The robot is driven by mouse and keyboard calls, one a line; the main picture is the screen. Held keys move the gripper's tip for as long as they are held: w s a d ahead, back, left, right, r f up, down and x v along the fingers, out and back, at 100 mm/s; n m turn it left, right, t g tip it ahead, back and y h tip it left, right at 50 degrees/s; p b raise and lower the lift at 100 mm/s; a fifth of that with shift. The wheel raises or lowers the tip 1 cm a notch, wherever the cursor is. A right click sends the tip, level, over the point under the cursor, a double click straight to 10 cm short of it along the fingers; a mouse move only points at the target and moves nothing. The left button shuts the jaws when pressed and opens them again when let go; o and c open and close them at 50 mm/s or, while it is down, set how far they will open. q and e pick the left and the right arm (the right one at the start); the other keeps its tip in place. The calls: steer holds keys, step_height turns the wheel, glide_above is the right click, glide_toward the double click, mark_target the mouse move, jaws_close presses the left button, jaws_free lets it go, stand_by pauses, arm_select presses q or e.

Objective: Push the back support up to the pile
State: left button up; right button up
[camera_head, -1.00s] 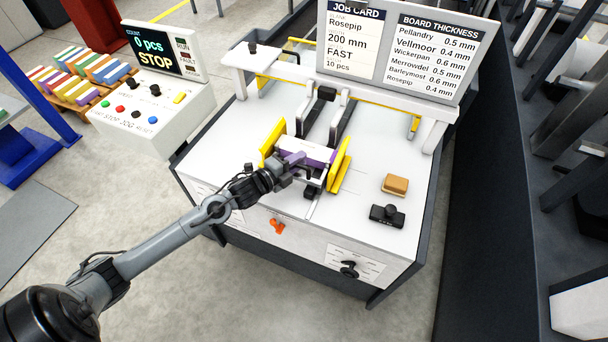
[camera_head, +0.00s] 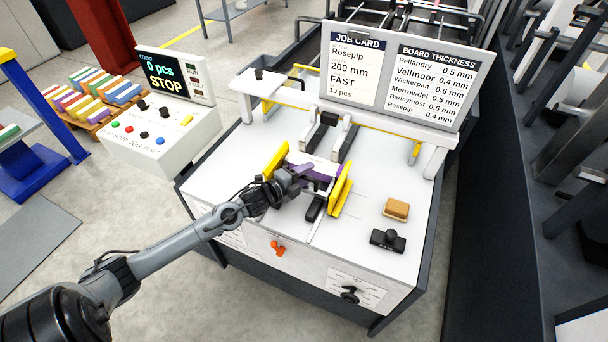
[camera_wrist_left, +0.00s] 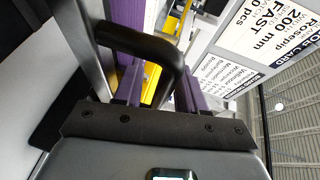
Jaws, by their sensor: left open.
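The pile (camera_head: 322,184), white with purple edges, sits between two yellow side guides on the white feeder table. My left gripper (camera_head: 304,174) is open at the front left of the pile and covers part of it. I cannot tell whether it touches. A dark block (camera_head: 315,209), which looks like the back support, stands at the front of the pile on a pale slot; the gap between them is unclear. In the left wrist view, purple surfaces (camera_wrist_left: 122,38) and a black curved bar (camera_wrist_left: 150,45) lie close before the gripper. My right gripper is out of view.
Yellow guides flank the pile, left (camera_head: 275,160) and right (camera_head: 341,187). A tan sponge-like block (camera_head: 396,209) and a black knobbed piece (camera_head: 388,240) lie at the right. A job board (camera_head: 405,75) stands behind; a control box (camera_head: 165,130) stands left.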

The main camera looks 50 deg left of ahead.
arm_select(q)
steer(key=s+r+p, duration=0.1)
steer(key=s, duration=0.9)
steer(key=shift+s+r+p, duration=0.3)
steer(key=shift+r+p, duration=0.05)
steer(key=shift+r, duration=0.05)
steer(key=shift+a, duration=0.1)
